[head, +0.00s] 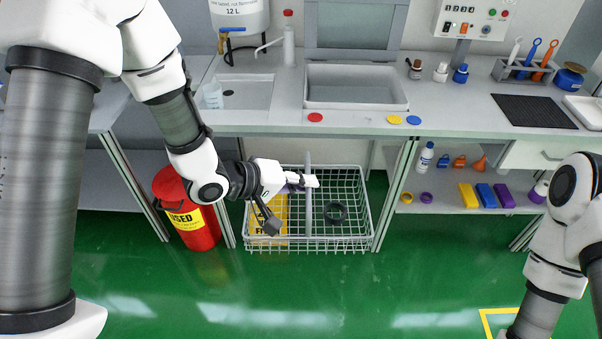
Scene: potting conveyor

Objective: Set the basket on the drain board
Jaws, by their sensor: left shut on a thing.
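The basket (357,238) is a white wire basket with a grey bar across its middle. It sits low in the gap under the bench, in front of the legs. My left gripper (300,184) reaches over its left half and is shut on the basket at the grey bar; the exact contact is small and partly hidden. The drain board (257,101) appears to be the pale recessed panel left of the sink (342,104). My right arm shows at the right edge, but its gripper is out of view.
A red bin (202,236) marked USED stands left of the basket. A clear beaker (213,96) stands at the drain board's left side. A water tank (240,16) and a bottle (289,45) stand behind it. Shelf items sit at right. The green floor in front is clear.

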